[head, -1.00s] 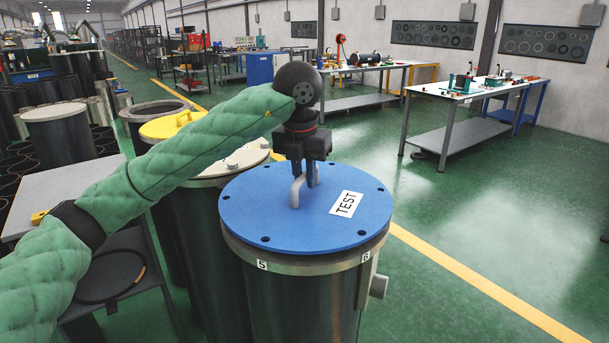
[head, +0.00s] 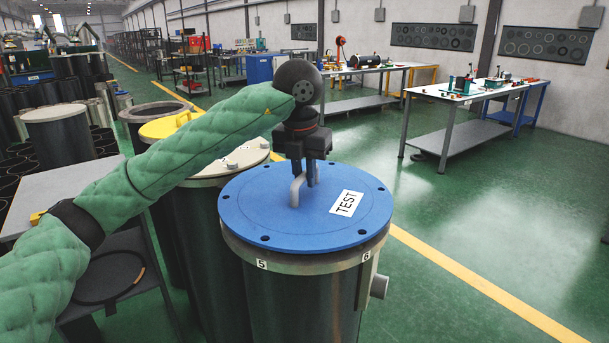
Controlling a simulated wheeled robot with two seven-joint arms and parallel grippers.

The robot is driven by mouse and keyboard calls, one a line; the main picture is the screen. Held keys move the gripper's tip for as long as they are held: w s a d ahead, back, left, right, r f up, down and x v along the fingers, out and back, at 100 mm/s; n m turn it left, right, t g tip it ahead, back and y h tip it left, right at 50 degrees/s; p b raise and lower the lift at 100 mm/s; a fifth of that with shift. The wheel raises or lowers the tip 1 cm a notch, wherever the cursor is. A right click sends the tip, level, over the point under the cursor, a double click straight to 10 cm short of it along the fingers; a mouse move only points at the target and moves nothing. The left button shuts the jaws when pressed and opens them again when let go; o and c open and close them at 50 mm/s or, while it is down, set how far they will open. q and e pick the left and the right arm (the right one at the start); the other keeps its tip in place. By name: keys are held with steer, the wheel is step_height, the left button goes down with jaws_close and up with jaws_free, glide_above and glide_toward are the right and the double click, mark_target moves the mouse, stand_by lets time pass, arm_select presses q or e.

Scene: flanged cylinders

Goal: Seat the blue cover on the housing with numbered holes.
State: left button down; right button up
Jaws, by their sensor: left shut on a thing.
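The blue cover (head: 270,218) is a round plate with holes near its rim, a pale handle and a white TEST label. It lies over the top of the dark cylindrical housing (head: 300,300), whose pale flange shows the numbers 5 and 6. The cover looks level and close above or on the flange; I cannot tell whether it touches all round. My left gripper (head: 303,184) is shut on the cover's handle from above. The flange holes are hidden under the cover. My right gripper is not in view.
Workbenches (head: 478,92) stand farther back; the green floor at right is clear.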

arm_select(q)
steer(key=shift+r+b, duration=0.1)
steer(key=shift+b, duration=0.65)
stand_by(1.3)
steer(key=shift+f+b, duration=0.8)
steer(key=shift+f, duration=0.1)
stand_by(1.0)
steer(key=c, duration=1.3)
jaws_free()
steer(key=shift+f, duration=0.1)
steer(key=shift+s+a+r+p, duration=0.1)
steer(key=shift+s+r+p, duration=0.1)
steer(key=shift+r, duration=1)
steer(key=shift+s+a+r+p, duration=0.15)
steer(key=shift+r+p, duration=0.1)
steer(key=shift+r, duration=0.9)
steer(key=shift+s+d+r+p, duration=0.1)
steer(key=shift+s+r+p, duration=0.1)
steer(key=shift+r, duration=1)
